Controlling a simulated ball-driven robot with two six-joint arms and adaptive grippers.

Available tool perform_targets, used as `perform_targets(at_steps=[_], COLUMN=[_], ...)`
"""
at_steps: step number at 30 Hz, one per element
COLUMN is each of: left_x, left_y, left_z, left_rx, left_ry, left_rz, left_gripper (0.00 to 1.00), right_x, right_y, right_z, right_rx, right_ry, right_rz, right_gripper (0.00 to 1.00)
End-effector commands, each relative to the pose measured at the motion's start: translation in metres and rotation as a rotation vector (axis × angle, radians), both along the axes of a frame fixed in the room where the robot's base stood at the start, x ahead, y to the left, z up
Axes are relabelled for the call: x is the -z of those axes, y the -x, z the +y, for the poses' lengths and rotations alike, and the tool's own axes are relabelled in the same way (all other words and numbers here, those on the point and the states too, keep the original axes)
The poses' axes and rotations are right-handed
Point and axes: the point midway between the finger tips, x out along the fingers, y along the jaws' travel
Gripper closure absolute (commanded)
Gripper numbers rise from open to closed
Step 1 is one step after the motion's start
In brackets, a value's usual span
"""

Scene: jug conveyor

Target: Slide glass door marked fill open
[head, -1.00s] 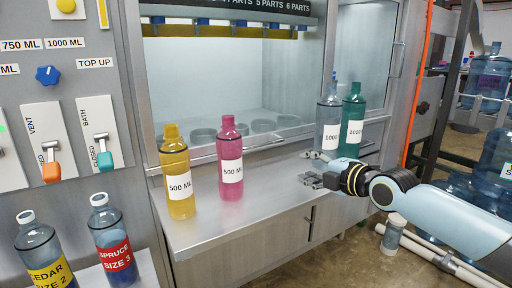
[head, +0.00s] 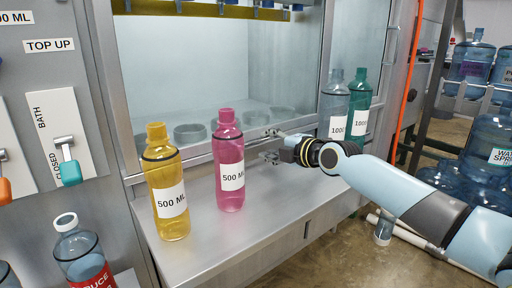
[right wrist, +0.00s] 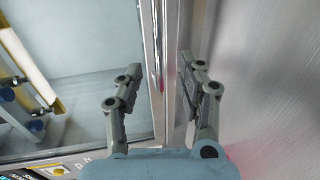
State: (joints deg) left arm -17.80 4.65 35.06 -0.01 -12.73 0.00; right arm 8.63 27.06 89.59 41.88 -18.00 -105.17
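A glass door pane (head: 185,68) in a grey metal frame closes the cabinet front behind the bench; I can read no "fill" mark on it. Its slim metal bar handle (head: 254,142) runs along the lower frame, partly hidden behind the pink bottle. The right wrist view shows the bar (right wrist: 157,48) between my fingers, apart from both as far as I can tell. My right gripper (head: 271,145) is open at the handle, just right of the pink bottle; its spread fingers also show in the right wrist view (right wrist: 156,82). My left gripper is out of view.
A yellow bottle (head: 167,165) and a pink bottle (head: 230,150) stand on the metal bench (head: 265,205) before the door. A clear bottle (head: 333,97) and a teal bottle (head: 359,90) stand behind my right arm. The bench's front right is clear.

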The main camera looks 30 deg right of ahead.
Motion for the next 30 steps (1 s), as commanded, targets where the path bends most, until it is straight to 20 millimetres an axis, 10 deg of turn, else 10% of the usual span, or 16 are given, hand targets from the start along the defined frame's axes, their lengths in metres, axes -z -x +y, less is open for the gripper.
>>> perform_targets(at_steps=[9,20,30], left_x=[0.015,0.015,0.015], left_y=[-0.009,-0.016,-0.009], left_z=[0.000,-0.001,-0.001], left_rx=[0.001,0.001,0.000], left_ry=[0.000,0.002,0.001], left_rz=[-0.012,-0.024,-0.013], left_gripper=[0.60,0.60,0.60], right_x=[0.011,0.011,0.011], right_y=[-0.048,-0.054,-0.054], right_z=[0.004,0.005,0.004], right_rx=[0.000,-0.001,0.000], right_ry=[-0.001,0.000,0.000], right_rz=[0.000,0.000,0.000], right_gripper=[0.62,0.62,1.00])
